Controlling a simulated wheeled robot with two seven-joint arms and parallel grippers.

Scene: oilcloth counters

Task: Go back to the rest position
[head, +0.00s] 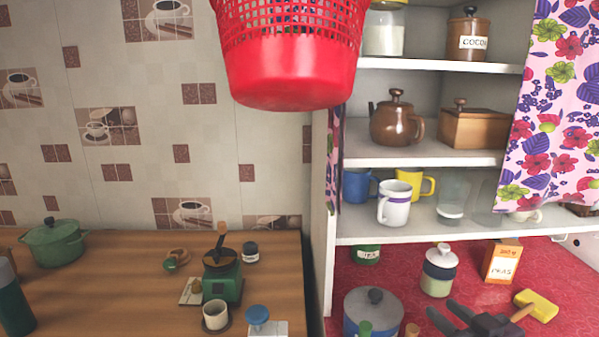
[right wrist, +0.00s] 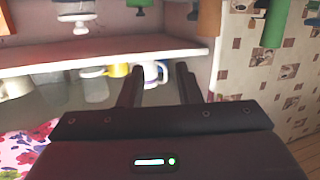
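My right gripper (head: 449,312) shows dark at the bottom of the head view, in front of the red counter right of the blue-grey pot. In the right wrist view its two fingers (right wrist: 158,80) stand apart with nothing between them. A white mug on the shelf shows beyond the gap. My left gripper is not in the head view.
A shelf unit (head: 430,162) holds mugs, a brown teapot (head: 396,122) and jars. A blue-grey pot (head: 372,315), an orange box (head: 502,262) and a yellow mallet (head: 537,306) are on the red counter. A red basket (head: 290,75) hangs above. A coffee grinder (head: 221,280) stands left.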

